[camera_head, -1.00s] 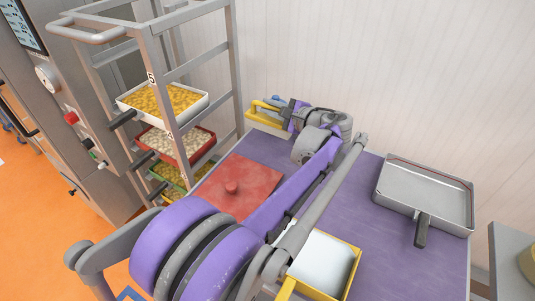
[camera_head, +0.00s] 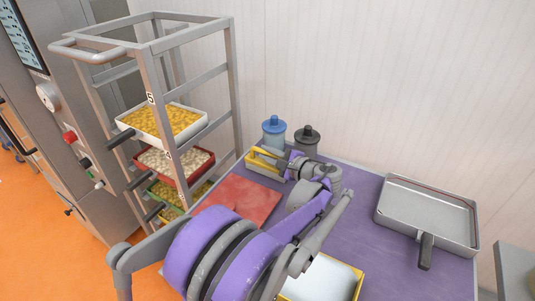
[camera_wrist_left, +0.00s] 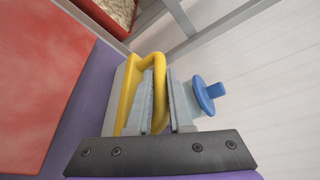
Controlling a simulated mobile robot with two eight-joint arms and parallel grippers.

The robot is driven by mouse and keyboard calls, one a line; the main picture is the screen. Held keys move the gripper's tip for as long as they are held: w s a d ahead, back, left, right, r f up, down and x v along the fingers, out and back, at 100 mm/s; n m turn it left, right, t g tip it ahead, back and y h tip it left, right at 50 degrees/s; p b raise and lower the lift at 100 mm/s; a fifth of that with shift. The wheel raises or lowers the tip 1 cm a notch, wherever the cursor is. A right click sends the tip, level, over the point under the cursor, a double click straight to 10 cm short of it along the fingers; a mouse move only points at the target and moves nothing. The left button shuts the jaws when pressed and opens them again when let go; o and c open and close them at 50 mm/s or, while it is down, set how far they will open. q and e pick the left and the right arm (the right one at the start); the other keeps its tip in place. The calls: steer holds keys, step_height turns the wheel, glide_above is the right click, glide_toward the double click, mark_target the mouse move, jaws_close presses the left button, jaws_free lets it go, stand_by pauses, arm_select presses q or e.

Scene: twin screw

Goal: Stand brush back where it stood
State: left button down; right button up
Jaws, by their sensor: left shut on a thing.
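The brush, a pale block with a yellow loop handle (camera_head: 264,161), is at the back left corner of the purple table (camera_head: 366,245) in the head view. My left gripper (camera_head: 289,165) is shut on its handle. In the left wrist view the yellow handle (camera_wrist_left: 157,66) passes between the two fingers of my left gripper (camera_wrist_left: 162,103), and the pale block lies beside them. The brush is block-down; I cannot tell whether it touches the table. My right gripper is not in view.
A blue bottle (camera_head: 274,137) and a dark bottle (camera_head: 306,142) stand close behind the brush. A red board (camera_head: 245,193) lies in front. A rack (camera_head: 232,95) with food trays stands left. A metal pan (camera_head: 430,210) lies right; a white-filled yellow tray (camera_head: 322,282) is at the front.

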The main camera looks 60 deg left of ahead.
arm_select(q)
steer(key=shift+f, duration=0.2)
steer(key=c, duration=0.8)
jaws_free()
steer(key=shift+r, duration=0.1)
steer(key=shift+r, duration=0.15)
steer(key=v, duration=1.2)
